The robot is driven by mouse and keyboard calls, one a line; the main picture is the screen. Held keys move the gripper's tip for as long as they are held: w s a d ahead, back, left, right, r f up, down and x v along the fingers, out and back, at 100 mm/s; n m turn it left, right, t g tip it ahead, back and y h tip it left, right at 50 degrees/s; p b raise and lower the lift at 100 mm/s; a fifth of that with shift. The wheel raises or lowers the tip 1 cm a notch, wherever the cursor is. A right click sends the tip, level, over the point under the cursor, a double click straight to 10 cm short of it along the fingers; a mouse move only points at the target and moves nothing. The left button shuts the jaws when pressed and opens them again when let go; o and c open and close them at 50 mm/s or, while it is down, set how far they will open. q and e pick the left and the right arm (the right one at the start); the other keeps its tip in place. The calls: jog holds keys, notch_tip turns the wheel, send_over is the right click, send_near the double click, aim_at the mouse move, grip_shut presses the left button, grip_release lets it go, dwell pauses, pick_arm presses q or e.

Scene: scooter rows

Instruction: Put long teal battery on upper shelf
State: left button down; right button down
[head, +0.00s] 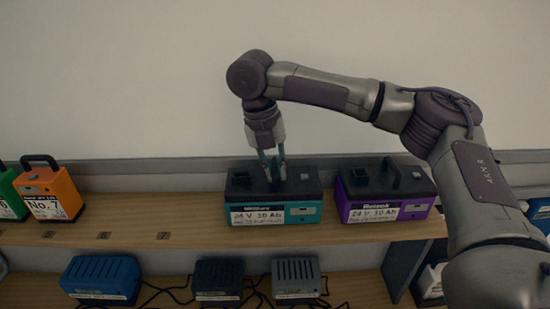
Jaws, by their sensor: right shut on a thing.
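The long teal battery (308,212) has a black top and a white label on its front. It is at the upper shelf (140,222), near the middle of the head view, beside a purple battery. My right gripper (275,178) points down from above and is shut on the teal battery's top, at what looks like its handle. The fingers hide part of that top. The battery's underside looks level with the shelf board, but I cannot tell whether it bears on it. My left gripper is not in view.
A purple battery (388,213) stands right of the teal one. An orange battery (50,194) and a green battery (10,196) stand at the far left. The lower shelf holds a blue charger (101,277), a black one (218,277), a grey one (296,277) and loose cables. Bare shelf lies left of the teal battery.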

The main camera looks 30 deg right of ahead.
aim_at(264, 182)
jog(key=shift+a+r, duration=0.1)
jog(key=c, duration=1.6)
grip_release()
jog(key=shift+f, duration=0.25)
jog(key=shift+c, duration=0.2)
jog(key=o, duration=0.5)
jog(key=shift+s+r, duration=0.1)
jog(key=shift+s, duration=0.1)
jog(key=shift+c, duration=0.2)
jog(key=shift+w+r, duration=0.1)
jog(key=shift+w+a+r+b, duration=0.1)
jog(key=shift+r+b, duration=0.2)
jog(key=shift+b, duration=0.05)
notch_tip(264, 182, up, 11)
jog(key=a, duration=0.2)
jog(key=shift+w, duration=0.35)
